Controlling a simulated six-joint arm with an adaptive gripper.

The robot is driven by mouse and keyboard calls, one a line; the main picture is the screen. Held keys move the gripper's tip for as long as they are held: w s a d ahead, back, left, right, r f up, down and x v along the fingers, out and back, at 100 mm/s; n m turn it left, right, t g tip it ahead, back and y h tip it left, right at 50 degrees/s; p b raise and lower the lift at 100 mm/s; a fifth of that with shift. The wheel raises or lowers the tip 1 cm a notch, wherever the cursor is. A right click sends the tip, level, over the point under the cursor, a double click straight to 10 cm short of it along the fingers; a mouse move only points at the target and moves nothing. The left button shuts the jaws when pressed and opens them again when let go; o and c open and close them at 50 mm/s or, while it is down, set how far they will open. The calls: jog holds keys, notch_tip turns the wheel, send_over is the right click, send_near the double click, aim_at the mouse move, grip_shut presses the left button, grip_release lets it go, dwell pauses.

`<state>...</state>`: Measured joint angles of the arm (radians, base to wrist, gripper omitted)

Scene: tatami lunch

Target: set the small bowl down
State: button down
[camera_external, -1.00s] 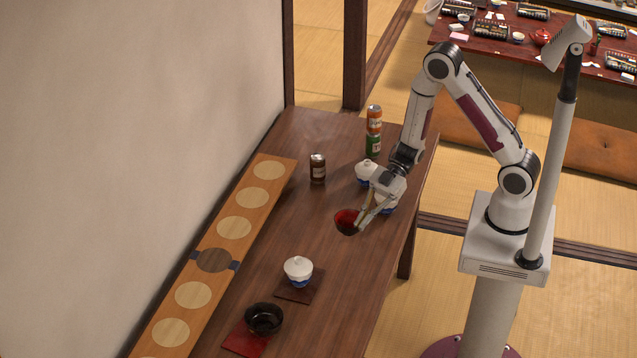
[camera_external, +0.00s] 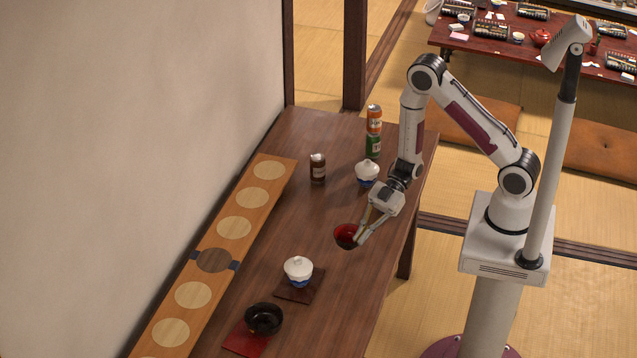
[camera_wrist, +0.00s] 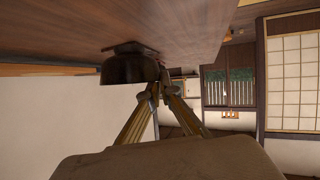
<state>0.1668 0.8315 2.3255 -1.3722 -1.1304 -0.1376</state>
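The small bowl (camera_external: 345,236), dark outside and red inside, is at the near side of the wooden table's middle in the external view. My gripper (camera_external: 361,238) is shut on its rim, on the right side of the bowl. In the wrist view, which is turned upside down, the dark bowl (camera_wrist: 128,69) sits with its foot close to the table top, and my fingertips (camera_wrist: 158,90) meet at its rim. The bowl looks about level. Whether its foot touches the table I cannot tell for sure.
Bare wood surrounds the held bowl.

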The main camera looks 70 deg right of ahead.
jog(key=shift+f, duration=2.1)
jog(key=c, duration=2.3)
grip_release()
jog(key=shift+d, duration=0.1)
jog(key=shift+v, duration=5.95)
jog(key=shift+r, duration=0.1)
